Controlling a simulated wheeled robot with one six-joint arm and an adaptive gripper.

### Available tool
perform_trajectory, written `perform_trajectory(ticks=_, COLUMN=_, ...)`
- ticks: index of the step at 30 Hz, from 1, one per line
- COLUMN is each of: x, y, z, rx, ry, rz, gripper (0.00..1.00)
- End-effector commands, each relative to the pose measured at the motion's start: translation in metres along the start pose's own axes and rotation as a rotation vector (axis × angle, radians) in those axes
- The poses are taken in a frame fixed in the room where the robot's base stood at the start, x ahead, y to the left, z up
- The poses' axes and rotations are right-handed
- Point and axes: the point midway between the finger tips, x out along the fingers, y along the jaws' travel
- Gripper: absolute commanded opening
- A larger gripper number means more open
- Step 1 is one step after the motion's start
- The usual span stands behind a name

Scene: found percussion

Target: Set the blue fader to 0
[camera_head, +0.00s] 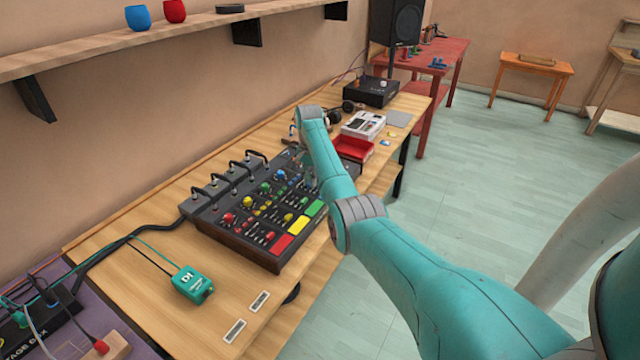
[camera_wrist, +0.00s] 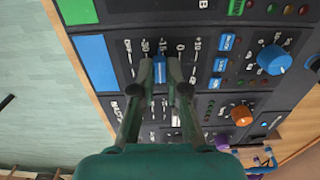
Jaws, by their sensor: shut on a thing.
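The blue fader cap (camera_wrist: 160,72) shows in the wrist view on the black mixer panel, beside a printed scale. My gripper (camera_wrist: 162,80) is shut on this cap, with one finger on each side of it. The cap stands to the left of the 0 mark (camera_wrist: 180,46), near the -10 mark. A blue label plate (camera_wrist: 94,62) lies to the left of the scale. In the head view the mixer (camera_head: 262,222) sits on the wooden table, and my arm hides the gripper and the blue fader.
Blue (camera_wrist: 274,59) and orange (camera_wrist: 242,115) knobs stand to the right of the fader. In the head view, a teal box (camera_head: 192,284) with a cable lies in front of the mixer, and a red tray (camera_head: 352,148) stands behind it.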

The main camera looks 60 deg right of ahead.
Motion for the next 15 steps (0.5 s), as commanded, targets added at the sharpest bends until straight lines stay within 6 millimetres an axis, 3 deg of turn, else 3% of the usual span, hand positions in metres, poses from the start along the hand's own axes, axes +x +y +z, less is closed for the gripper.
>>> perform_trajectory(ticks=6, x=-0.001, y=-0.017, z=-0.002, rx=0.004, ry=0.005, rz=0.0, gripper=0.0)
perform_trajectory(ticks=15, x=-0.001, y=-0.022, z=-0.002, rx=0.004, ry=0.005, rz=-0.001, gripper=0.0)
